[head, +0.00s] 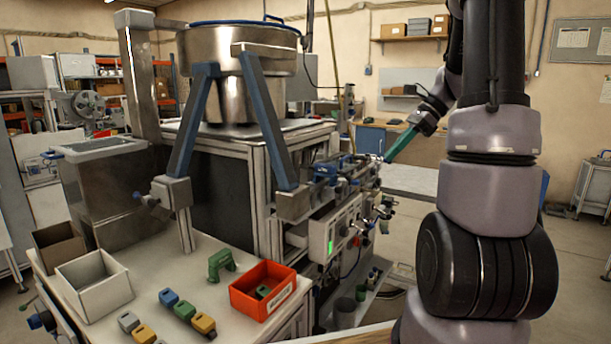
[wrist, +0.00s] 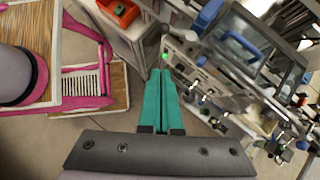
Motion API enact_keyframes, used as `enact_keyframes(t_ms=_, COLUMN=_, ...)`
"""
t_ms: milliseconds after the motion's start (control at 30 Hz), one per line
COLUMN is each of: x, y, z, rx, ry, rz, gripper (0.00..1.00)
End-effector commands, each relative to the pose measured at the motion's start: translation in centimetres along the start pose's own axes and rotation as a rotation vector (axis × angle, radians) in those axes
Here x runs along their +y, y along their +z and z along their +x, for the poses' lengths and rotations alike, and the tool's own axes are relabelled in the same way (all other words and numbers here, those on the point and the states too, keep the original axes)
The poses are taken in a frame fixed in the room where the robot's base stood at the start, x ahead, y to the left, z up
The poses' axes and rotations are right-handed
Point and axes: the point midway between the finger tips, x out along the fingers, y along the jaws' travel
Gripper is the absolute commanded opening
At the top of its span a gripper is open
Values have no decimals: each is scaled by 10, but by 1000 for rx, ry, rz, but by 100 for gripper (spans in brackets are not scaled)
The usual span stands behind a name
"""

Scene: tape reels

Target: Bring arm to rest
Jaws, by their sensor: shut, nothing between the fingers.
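My arm (head: 490,190) rises at the right of the head view and bends over toward the middle. My gripper (head: 388,160) has long green fingers that point down and left, beside the machine's valve side. In the wrist view the fingers of my gripper (wrist: 161,72) lie together, shut, with nothing between them. They appear to hang in free air above the floor, apart from the machine; the exact gap cannot be told.
A machine with a steel bowl (head: 240,70) fills the middle left. Its table (head: 210,255) holds an orange-red bin (head: 270,290), a white box (head: 95,285), a green bracket (head: 221,262) and several small coloured blocks. Open floor (head: 575,250) lies at the right.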

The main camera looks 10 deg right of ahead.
Motion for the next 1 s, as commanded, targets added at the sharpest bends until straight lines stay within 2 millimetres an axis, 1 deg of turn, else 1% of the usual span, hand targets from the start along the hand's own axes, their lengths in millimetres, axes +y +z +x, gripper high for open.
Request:
enact_keyframes(t_ms=67, x=4, y=6, z=0, rx=12, ry=-3, rz=-31, gripper=0)
enact_keyframes(t_ms=167, x=16, y=23, z=-1, rx=52, ry=-10, rz=-133, gripper=0)
enact_keyframes(t_ms=267, x=38, y=49, z=-1, rx=123, ry=-23, rz=-310, gripper=0)
enact_keyframes(t_ms=300, x=48, y=60, z=-1, rx=156, ry=-30, rz=-393, gripper=0)
enact_keyframes(t_ms=400, x=74, y=84, z=-1, rx=247, ry=-49, rz=-607, gripper=0)
enact_keyframes(t_ms=600, x=124, y=118, z=0, rx=437, ry=-98, rz=-1027, gripper=0)
enact_keyframes(t_ms=700, x=146, y=129, z=0, rx=531, ry=-127, rz=-1217, gripper=0)
enact_keyframes(t_ms=800, x=162, y=136, z=0, rx=612, ry=-152, rz=-1368, gripper=0)
enact_keyframes(t_ms=900, x=172, y=140, z=-1, rx=669, ry=-171, rz=-1469, gripper=0)
enact_keyframes(t_ms=1000, x=177, y=142, z=-1, rx=703, ry=-182, rz=-1522, gripper=0)
